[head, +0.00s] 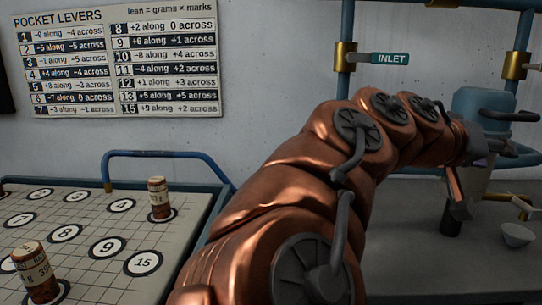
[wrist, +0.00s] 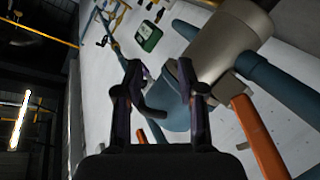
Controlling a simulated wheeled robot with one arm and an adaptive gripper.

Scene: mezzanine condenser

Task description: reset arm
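My copper-coloured arm reaches across the head view to the right. My gripper (head: 482,152) is at its end, partly hidden, close in front of a vessel with a blue top (head: 484,103). In the wrist view my gripper (wrist: 159,73) shows two dark fingers standing apart with a gap between them, and I see nothing held. The vessel (wrist: 225,45), silver-grey and blue, lies just beyond the fingers there. I cannot tell whether the fingers touch it.
A gridded tray (head: 85,235) with numbered circles carries labelled cylinders (head: 159,198) at left. A "Pocket Levers" board (head: 118,60) hangs on the wall. Blue pipes bear an INLET tag (head: 390,58). A small white bowl (head: 518,235) stands on the grey bench at right.

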